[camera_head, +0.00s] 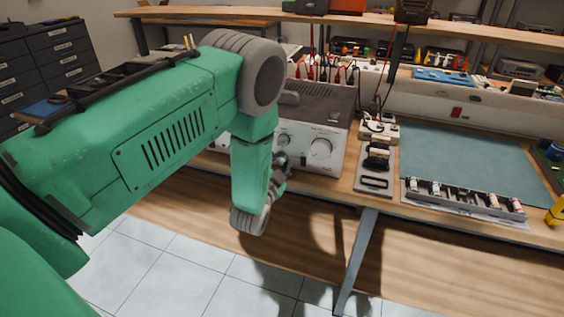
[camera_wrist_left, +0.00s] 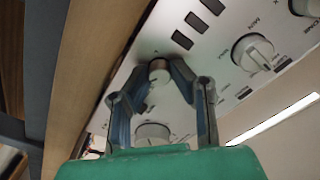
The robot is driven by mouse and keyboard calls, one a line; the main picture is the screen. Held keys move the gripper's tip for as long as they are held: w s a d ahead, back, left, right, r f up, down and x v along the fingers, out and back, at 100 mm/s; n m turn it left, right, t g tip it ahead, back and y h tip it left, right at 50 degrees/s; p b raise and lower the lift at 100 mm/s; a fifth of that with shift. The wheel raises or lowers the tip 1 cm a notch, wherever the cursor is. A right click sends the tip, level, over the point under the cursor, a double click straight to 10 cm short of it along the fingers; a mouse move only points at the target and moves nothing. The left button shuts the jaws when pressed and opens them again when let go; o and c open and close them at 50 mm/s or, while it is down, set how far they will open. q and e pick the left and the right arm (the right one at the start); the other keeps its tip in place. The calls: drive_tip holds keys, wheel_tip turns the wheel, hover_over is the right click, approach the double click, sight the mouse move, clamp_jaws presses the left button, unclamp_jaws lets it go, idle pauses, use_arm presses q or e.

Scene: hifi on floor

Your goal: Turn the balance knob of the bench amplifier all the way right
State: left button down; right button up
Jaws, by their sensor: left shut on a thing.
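The bench amplifier (camera_head: 329,108) stands on the wooden bench, with a dark vented top and a pale front. My left arm hides its left part. My left gripper (camera_head: 284,162) is at the amplifier's front. In the left wrist view its fingertips (camera_wrist_left: 160,71) are shut on a small grey knob (camera_wrist_left: 159,76), one finger on each side. No label for that knob is readable, so I cannot confirm by name that it is the balance knob. Another knob (camera_wrist_left: 152,133) lies between the gripper's finger bases, apart from the fingertips. My right gripper is not in view.
A larger knob (camera_wrist_left: 253,52) sits on the panel right of the held one. A large front knob (camera_head: 320,148) is clear of my gripper. Right of the amplifier are a small black-and-white device (camera_head: 376,158), a blue-green mat (camera_head: 465,158) and a parts tray (camera_head: 465,199).

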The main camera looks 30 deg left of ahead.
use_arm(q)
drive_tip(key=shift+s+f+m+b, duration=0.1)
drive_tip(key=shift+f+m+b, duration=0.1)
drive_tip(key=shift+m, duration=0.9)
drive_tip(key=shift+s+f+m+b, duration=0.1)
drive_tip(key=shift+f+m+b, duration=0.05)
drive_tip(key=shift+m, duration=0.95)
drive_tip(key=shift+d, duration=0.1)
drive_tip(key=c, duration=1.7)
unclamp_jaws()
drive_tip(key=v, duration=1.1)
drive_tip(key=shift+s, duration=0.4)
